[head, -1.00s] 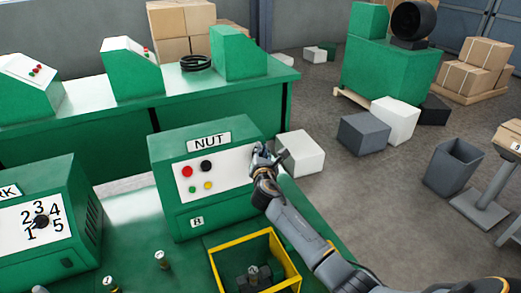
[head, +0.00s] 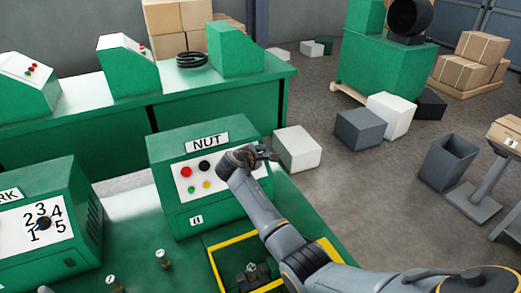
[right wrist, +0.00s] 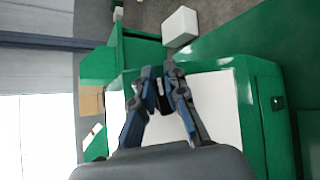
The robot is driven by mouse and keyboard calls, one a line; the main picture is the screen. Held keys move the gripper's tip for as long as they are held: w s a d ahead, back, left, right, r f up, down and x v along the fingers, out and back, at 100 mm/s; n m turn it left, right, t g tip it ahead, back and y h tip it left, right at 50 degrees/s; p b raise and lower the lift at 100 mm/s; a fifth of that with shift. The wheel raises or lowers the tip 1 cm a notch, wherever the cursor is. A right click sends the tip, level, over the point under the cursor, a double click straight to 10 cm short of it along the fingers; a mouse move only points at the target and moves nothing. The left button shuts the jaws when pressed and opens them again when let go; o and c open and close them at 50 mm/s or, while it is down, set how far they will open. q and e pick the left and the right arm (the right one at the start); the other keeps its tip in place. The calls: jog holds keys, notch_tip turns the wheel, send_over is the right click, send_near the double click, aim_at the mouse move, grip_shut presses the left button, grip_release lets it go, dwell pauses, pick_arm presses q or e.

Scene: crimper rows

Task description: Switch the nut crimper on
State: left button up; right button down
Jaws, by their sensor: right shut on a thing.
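The nut crimper (head: 167,150) is a green box with a NUT label and a white front panel. Red, black, green and yellow buttons sit on the panel's left part. My right gripper (head: 266,153) is at the panel's right end, and my wrist covers part of the panel. In the right wrist view my right gripper (right wrist: 160,80) is shut on a small dark part in front of the white panel (right wrist: 215,105). The fingers mostly hide this part, so I cannot tell its shape or setting.
A second green machine (head: 75,205) with a numbered dial stands at the left. A yellow-edged bin (head: 233,240) lies below the nut crimper, under my right arm. A green bench (head: 215,95) runs behind. A white box (head: 298,148) is on the floor to the right.

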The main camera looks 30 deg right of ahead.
jog(key=shift+m+g, duration=0.4)
jog(key=shift+m, duration=0.2)
jog(key=shift+s+f, duration=0.1)
jog(key=c, duration=1.4)
grip_release()
jog(key=shift+o, duration=0.2)
jog(key=shift+a, duration=0.1)
jog(key=v, duration=1.1)
jog(key=shift+a+r, duration=0.15)
jog(key=shift+r, duration=0.25)
jog(key=shift+s, duration=0.1)
